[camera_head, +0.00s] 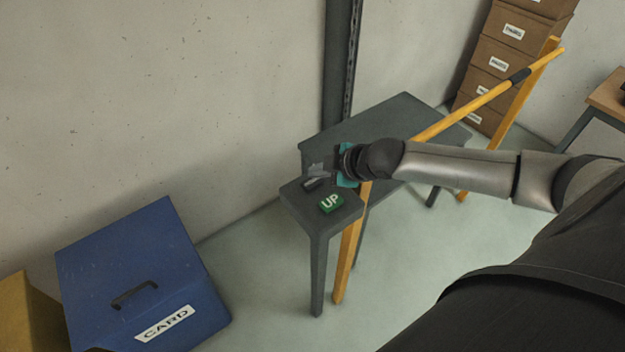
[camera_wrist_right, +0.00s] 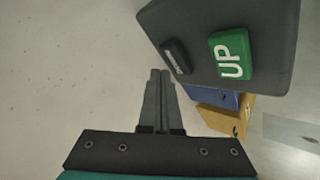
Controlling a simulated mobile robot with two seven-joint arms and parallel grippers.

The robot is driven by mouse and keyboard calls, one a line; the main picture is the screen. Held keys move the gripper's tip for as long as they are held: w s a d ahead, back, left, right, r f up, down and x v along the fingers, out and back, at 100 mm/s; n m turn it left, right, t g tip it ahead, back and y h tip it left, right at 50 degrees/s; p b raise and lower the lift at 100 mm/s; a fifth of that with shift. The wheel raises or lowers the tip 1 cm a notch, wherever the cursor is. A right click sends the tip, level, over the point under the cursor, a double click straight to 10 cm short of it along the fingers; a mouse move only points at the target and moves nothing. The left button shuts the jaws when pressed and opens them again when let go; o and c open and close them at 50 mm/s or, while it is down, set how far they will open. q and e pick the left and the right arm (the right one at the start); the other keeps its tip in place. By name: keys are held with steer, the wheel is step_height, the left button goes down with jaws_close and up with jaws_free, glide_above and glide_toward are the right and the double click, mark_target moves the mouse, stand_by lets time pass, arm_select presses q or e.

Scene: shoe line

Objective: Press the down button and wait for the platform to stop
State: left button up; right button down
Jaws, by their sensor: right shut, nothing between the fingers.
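A small grey control panel (camera_head: 293,192) stands on a leg. On it is a green button marked UP (camera_head: 331,203), which also shows in the right wrist view (camera_wrist_right: 232,57). Beside it is a dark button (camera_head: 311,185), also in the right wrist view (camera_wrist_right: 176,57); its label is too small to read. My right gripper (camera_head: 316,170) is shut and empty. Its fingertips (camera_wrist_right: 160,73) are close to the dark button; I cannot tell if they touch it. My left gripper is not in view.
A grey table (camera_head: 390,117) stands behind the panel. A yellow barrier (camera_head: 475,105) stands right of it. A blue box (camera_head: 135,255) marked CARD is at lower left. Stacked brown boxes (camera_head: 497,68) stand at the back right. Floor between the blue box and panel is free.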

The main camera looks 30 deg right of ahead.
steer(key=shift+f, duration=0.15)
stand_by(0.4)
steer(key=shift+f, duration=0.3)
